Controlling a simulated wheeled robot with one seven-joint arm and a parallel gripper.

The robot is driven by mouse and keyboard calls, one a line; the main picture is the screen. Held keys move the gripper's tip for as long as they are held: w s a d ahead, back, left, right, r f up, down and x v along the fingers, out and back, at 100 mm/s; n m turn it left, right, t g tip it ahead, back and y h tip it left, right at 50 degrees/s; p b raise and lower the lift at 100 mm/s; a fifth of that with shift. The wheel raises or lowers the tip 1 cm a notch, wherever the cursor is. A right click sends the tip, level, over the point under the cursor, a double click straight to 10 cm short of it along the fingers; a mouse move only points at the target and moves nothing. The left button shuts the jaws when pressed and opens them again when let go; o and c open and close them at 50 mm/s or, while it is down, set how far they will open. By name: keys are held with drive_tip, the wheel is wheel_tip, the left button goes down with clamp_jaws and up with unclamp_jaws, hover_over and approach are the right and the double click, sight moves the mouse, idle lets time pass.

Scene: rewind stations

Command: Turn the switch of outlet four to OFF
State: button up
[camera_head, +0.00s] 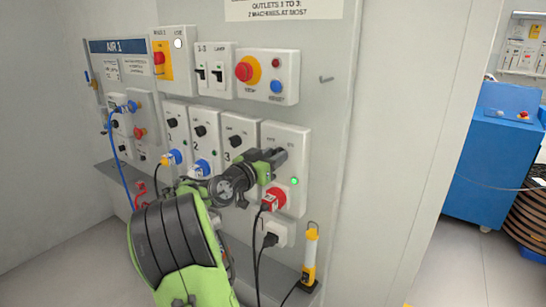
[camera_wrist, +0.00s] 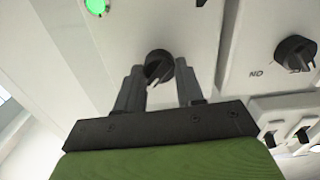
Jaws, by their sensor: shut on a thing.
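The outlet four panel (camera_head: 298,142) is the rightmost and largest of the row of white outlet boxes in the head view. Its green lamp (camera_head: 294,181) is lit, and the lamp also shows in the wrist view (camera_wrist: 97,6). A red plug (camera_head: 273,198) sits in its lower part. The black switch knob (camera_wrist: 158,64) is between the two fingers of my gripper (camera_wrist: 158,82) in the wrist view. In the head view my gripper (camera_head: 279,156) reaches the panel and hides the knob. The jaws are shut on the knob. Its exact setting is hard to read.
The outlet three switch (camera_head: 236,141) is close to the left of my gripper. An emergency stop button (camera_head: 244,71) and a blue button (camera_head: 277,87) are above. A yellow-and-white lamp (camera_head: 311,250) stands at the lower right. A blue cabinet (camera_head: 492,165) is far right.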

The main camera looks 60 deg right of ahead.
drive_tip(key=n+p, duration=0.5)
drive_tip(key=n, duration=0.4)
drive_tip(key=shift+w, duration=0.15)
drive_tip(key=n+p, duration=0.4)
drive_tip(key=shift+n, duration=0.3)
drive_tip(key=shift+f+n+p, duration=0.15)
drive_tip(key=shift+n+p, duration=1.3)
drive_tip(key=shift+n, duration=0.45)
drive_tip(key=shift+f, duration=0.1)
drive_tip(key=o, duration=1)
drive_tip(key=shift+o, duration=0.2)
